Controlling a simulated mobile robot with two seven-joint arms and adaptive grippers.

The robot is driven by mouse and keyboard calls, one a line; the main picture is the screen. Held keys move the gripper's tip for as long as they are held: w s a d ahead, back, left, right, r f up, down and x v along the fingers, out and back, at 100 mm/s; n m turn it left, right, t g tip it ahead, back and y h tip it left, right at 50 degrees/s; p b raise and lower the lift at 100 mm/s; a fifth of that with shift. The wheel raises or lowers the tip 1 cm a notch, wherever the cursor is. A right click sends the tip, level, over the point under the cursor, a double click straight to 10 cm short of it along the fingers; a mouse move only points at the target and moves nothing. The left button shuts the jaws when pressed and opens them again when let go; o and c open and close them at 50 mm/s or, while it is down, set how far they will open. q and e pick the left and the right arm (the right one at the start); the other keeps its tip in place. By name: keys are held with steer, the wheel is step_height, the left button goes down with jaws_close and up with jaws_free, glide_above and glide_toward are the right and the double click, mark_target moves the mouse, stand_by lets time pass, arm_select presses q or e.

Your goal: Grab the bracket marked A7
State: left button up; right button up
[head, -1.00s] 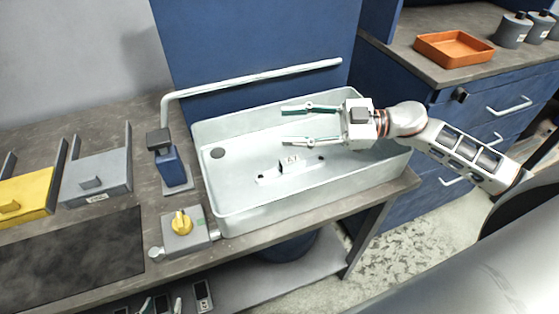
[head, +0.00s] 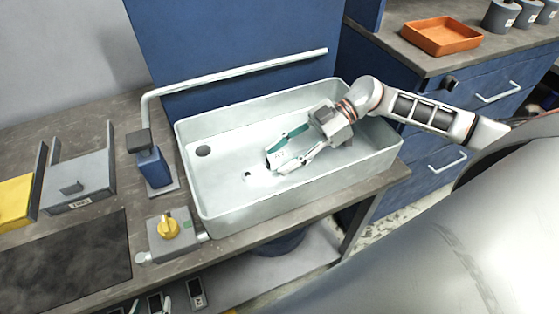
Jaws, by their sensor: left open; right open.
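The bracket (head: 257,178) is a pale galvanized piece with an upright labelled middle and holes in its flat ends. It lies in the pale sink basin (head: 190,165); its label is too small to read surely. My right gripper (head: 275,161) reaches down into the basin from the right, open, with one finger on each side of the bracket's upright part. The fingers and hand hide the bracket's right end, and I cannot tell whether they touch it.
A pipe rail (head: 240,68) runs behind the basin. A blue dispenser (head: 153,168) and a grey box with a yellow knob (head: 168,230) stand at its left. Grey (head: 80,182) and yellow (head: 18,200) holders are farther left. An orange tray (head: 440,36) sits on the right counter.

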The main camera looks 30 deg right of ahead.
steer(key=shift+a+f, duration=0.25)
steer(key=shift+a, duration=0.25)
jaws_close()
steer(key=shift+r, duration=0.2)
